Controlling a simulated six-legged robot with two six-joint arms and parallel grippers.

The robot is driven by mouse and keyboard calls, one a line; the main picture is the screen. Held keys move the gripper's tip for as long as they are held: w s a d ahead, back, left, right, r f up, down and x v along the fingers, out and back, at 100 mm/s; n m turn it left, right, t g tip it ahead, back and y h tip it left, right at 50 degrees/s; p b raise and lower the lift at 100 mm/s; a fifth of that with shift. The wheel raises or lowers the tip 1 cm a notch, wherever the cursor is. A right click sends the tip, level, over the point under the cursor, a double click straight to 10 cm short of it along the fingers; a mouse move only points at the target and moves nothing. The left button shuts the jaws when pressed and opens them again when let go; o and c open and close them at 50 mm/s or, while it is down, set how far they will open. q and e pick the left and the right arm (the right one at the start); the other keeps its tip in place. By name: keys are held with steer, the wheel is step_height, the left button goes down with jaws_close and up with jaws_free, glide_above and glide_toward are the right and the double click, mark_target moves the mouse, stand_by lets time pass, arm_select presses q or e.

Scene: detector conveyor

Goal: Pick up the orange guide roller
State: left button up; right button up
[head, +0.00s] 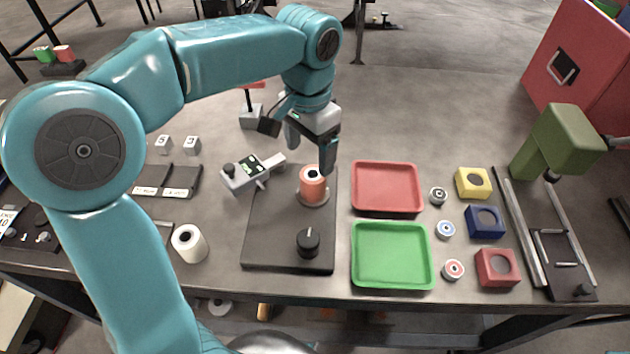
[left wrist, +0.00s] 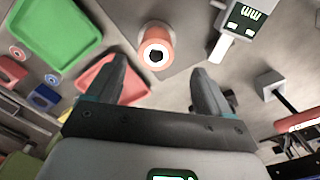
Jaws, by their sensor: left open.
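The orange guide roller (head: 312,184) stands upright on a grey disc on the dark base plate (head: 262,222), its dark central hole facing up. My left gripper (head: 311,150) is open and empty, just above and behind the roller in the head view. My right gripper is not in view.
A black knob (head: 308,242) stands on the plate in front of the roller. A grey handheld meter (head: 250,172) lies at its left. A red tray (head: 387,187) and a green tray (head: 391,255) lie to the right. A white roll (head: 189,243) stands front left.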

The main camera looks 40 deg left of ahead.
mark_target(313, 180)
arm_select(q)
steer(key=f, duration=0.2)
steer(key=shift+s+d+f, duration=0.2)
steer(key=shift+s+f, duration=0.1)
steer(key=shift+f, duration=0.1)
steer(key=shift+w+f, duration=0.15)
steer(key=shift+f, duration=0.5)
steer(key=f, duration=0.4)
steer(key=shift+w+d+f, duration=0.15)
steer(key=shift+w+f, duration=0.05)
steer(key=shift+f, duration=0.2)
steer(key=c, duration=1.1)
steer(key=shift+r, duration=0.1)
steer(key=shift+c, duration=0.2)
